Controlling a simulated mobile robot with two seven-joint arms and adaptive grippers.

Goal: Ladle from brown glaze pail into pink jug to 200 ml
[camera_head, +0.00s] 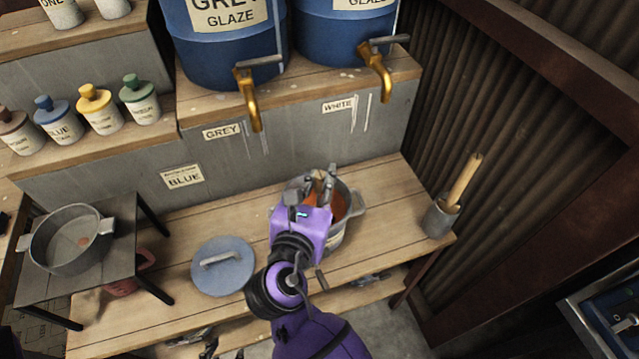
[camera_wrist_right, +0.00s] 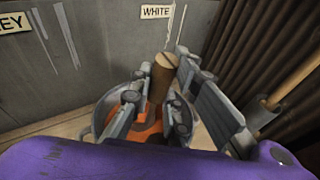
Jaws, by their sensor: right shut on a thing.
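The pail (camera_head: 356,204) stands on the wooden bench with orange-brown glaze inside; it also shows in the wrist view (camera_wrist_right: 104,112). My right gripper (camera_head: 318,187) is over the pail and hides much of it. In the wrist view my right gripper (camera_wrist_right: 155,98) is shut on an upright wooden handle (camera_wrist_right: 162,74), which I take for the ladle's. The ladle's bowl is hidden. A reddish-pink vessel (camera_head: 124,284) with a side handle sits partly hidden behind the dark stand; I cannot tell for sure that it is the jug. My left gripper is not in view.
A grey lid (camera_head: 222,272) lies left of the pail. A grey pot (camera_head: 72,262) stands on the dark stand (camera_head: 122,222). Brass taps (camera_head: 247,98) (camera_head: 380,78) overhang behind. Bench boards between lid and stand are clear.

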